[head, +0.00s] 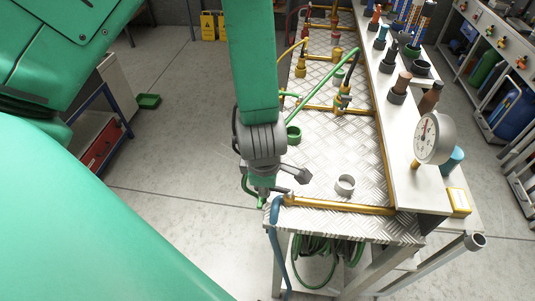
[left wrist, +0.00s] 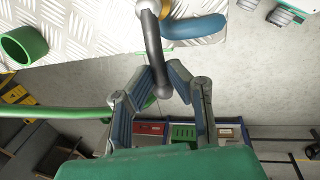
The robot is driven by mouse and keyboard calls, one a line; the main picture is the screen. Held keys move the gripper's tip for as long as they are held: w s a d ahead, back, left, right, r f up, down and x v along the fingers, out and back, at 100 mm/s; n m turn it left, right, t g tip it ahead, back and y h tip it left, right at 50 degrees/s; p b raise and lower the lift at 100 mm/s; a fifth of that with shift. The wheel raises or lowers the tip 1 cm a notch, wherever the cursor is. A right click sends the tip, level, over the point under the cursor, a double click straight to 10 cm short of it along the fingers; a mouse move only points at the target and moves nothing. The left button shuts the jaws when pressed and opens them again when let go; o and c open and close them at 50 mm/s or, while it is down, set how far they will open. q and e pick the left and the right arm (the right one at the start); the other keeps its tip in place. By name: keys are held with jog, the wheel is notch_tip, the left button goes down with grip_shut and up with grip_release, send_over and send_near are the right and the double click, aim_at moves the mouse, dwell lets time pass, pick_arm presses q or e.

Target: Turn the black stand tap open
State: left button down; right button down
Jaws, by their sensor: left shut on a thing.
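The black stand tap shows as a dark bar-shaped lever (left wrist: 153,45) with rounded ends in the left wrist view. It stands at the near left corner of the metal bench, by a brass pipe and a blue curved piece (left wrist: 195,27). My left gripper (left wrist: 160,82) has its two fingers closed on the lever near its lower end. In the head view my left gripper (head: 264,195) is at this corner, and the wrist hides most of the tap. The blue piece (head: 276,208) hangs over the bench edge there. My right gripper is not in view.
The checker-plate bench (head: 325,165) carries a brass pipe (head: 340,205), a green ring (head: 293,136) and a grey ring (head: 345,185). A pressure gauge (head: 433,138) stands on the shelf at right. A coiled green hose (head: 315,248) hangs below.

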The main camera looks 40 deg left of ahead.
pick_arm(q)
jog(key=c, duration=1.6)
grip_release()
jog(key=shift+w+r, duration=0.1)
jog(key=shift+w, duration=0.05)
jog(key=shift+o, duration=0.2)
notch_tip(320, 180, up, 7)
jog(key=s, duration=0.1)
jog(key=shift+s+d, duration=0.2)
jog(key=shift+d, duration=0.15)
jog(key=shift+a, duration=0.1)
